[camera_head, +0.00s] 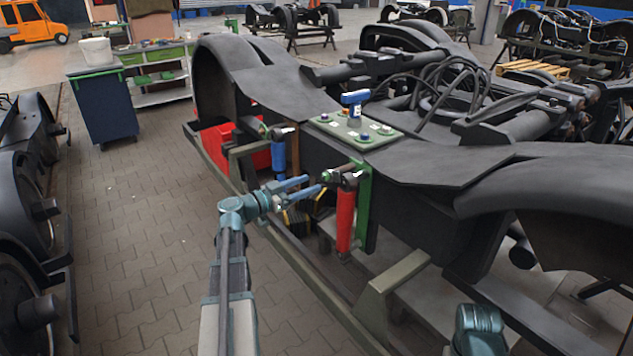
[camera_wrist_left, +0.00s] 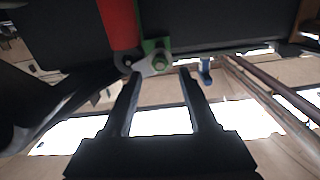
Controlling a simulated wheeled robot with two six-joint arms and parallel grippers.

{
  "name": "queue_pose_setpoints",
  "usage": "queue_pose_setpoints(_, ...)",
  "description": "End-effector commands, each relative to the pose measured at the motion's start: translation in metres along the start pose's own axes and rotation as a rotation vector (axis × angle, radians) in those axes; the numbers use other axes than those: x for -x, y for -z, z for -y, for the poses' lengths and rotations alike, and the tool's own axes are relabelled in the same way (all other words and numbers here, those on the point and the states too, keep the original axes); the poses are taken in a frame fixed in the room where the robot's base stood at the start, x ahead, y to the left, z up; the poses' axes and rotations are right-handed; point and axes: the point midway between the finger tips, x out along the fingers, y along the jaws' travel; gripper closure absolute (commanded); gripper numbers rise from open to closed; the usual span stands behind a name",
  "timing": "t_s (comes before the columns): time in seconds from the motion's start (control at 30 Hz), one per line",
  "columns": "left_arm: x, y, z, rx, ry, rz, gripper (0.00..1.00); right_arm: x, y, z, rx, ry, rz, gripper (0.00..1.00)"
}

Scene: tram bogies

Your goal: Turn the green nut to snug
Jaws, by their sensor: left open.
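The green nut (camera_head: 327,175) sits at the upper end of the red cylinder (camera_head: 345,220), beside a green upright bracket (camera_head: 364,205). In the left wrist view the nut (camera_wrist_left: 160,63) shows on a pale link, just beyond and between the fingertips. My left gripper (camera_head: 312,185) is open and empty, with its two blue-grey fingers pointing at the nut from the left. In the left wrist view the fingers (camera_wrist_left: 158,78) stand apart, with a gap between them and the nut. Of my right arm only a teal part shows at the bottom right; its fingers are not visible.
A blue cylinder (camera_head: 278,158) hangs to the left. A pale green plate (camera_head: 355,130) on the dark bogie frame (camera_head: 290,95) bears a blue power tool (camera_head: 355,100) and several small nuts. A green-grey stand rail (camera_head: 300,265) runs below my left gripper.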

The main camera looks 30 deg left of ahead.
Motion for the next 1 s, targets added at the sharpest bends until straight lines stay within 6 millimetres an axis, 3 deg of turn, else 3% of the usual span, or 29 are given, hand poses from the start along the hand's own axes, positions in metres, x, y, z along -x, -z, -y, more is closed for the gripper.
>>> queue_pose_setpoints(0.2, 0.049, 0.0, -0.001, 0.0, 0.003, 0.001, 0.41, 0.0, 0.0, 0.0, 0.0, 0.0, 0.0, 0.5)
queue_pose_setpoints(0.4, 0.079, 0.0, -0.001, -0.001, 0.001, 0.001, 0.41, 0.0, 0.0, 0.0, 0.0, 0.0, 0.0, 0.5)
queue_pose_setpoints(0.6, 0.091, 0.0, -0.001, -0.001, -0.001, 0.001, 0.41, 0.0, 0.0, 0.0, 0.0, 0.0, 0.0, 0.5)
queue_pose_setpoints(1.0, 0.092, 0.0, -0.001, -0.001, -0.001, 0.001, 0.41, 0.0, 0.0, 0.0, 0.0, 0.0, 0.0, 0.5)
